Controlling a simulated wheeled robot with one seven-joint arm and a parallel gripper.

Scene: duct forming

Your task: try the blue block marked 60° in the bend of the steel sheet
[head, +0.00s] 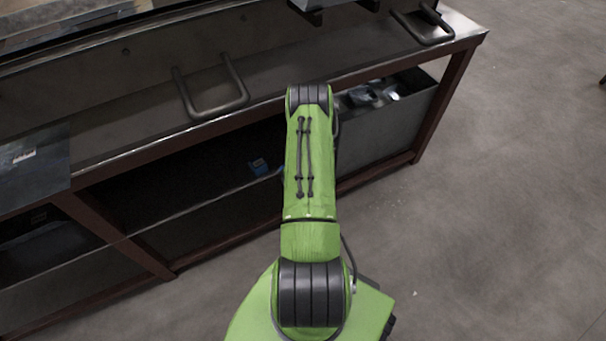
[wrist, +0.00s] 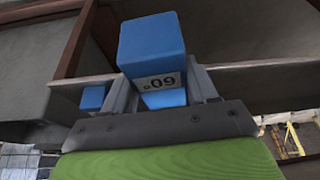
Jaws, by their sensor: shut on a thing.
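In the wrist view my gripper (wrist: 163,88) is shut on the blue block marked 60° (wrist: 152,42). The block sits between the two grey fingers, its white label upside down in the picture. In the head view my green arm hides the gripper; only a sliver of blue shows beside the arm. I cannot make out the bend of the steel sheet in either view.
A metal workbench (head: 140,140) with bar handles (head: 213,100) runs across the head view. Another blue block (head: 258,167) is on its lower shelf and also shows in the wrist view (wrist: 92,97). A grey bin (head: 385,130) stands right of it. Floor at right is clear.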

